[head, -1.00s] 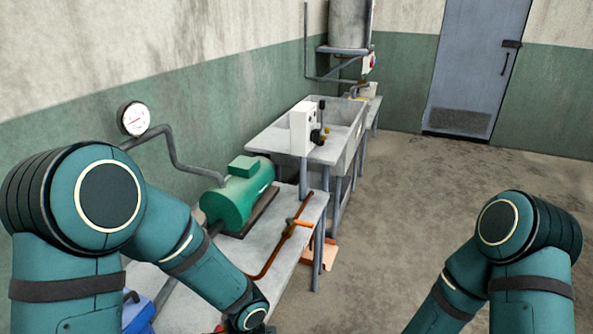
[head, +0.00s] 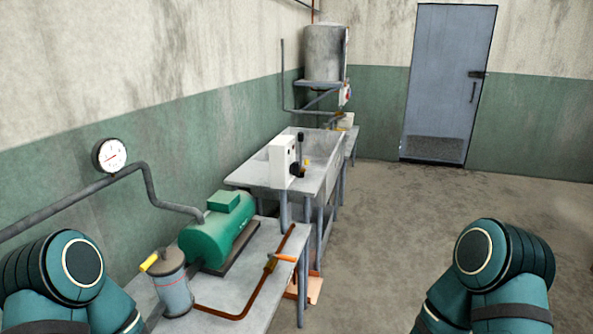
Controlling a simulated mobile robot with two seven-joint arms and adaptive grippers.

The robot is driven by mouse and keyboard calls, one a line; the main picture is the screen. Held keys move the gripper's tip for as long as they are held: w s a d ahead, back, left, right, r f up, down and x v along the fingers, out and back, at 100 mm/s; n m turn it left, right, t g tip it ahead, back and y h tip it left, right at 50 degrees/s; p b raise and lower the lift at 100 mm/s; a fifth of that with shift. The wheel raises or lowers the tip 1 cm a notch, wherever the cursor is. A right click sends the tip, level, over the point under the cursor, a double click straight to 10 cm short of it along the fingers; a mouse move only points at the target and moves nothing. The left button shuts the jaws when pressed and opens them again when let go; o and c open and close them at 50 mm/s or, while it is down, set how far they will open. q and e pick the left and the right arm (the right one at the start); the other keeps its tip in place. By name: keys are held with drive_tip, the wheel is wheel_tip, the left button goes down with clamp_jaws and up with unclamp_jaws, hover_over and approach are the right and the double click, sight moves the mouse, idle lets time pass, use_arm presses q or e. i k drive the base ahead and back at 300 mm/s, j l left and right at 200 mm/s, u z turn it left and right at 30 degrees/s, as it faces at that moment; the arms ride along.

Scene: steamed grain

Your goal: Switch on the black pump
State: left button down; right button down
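I cannot single out a black pump with certainty. A green motor-like machine (head: 212,236) sits on a dark base on the near grey table (head: 245,288). A white box (head: 282,161) stands on the near end of the grey sink bench, with small black and yellow parts (head: 299,170) beside it, too small to make out. A grey cylinder (head: 174,288) with a yellow handle stands on the near table, left of a copper pipe. My two arms show at the lower left and lower right; both grippers are out of view.
A copper pipe with an orange lever (head: 283,257) runs along the table. A round gauge (head: 110,155) and a grey pipe are on the left wall. A grey tank (head: 326,53) hangs at the back, near a closed blue-grey door (head: 448,84). The floor (head: 400,235) at right is clear.

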sight(295, 168)
drive_tip(key=z, duration=0.35)
drive_tip(key=i+z, duration=0.45)
drive_tip(key=i+j+z, duration=0.4)
drive_tip(key=i+j, duration=0.1)
drive_tip(key=i, duration=0.2)
drive_tip(key=i+j, duration=0.15)
drive_tip(key=i, duration=0.15)
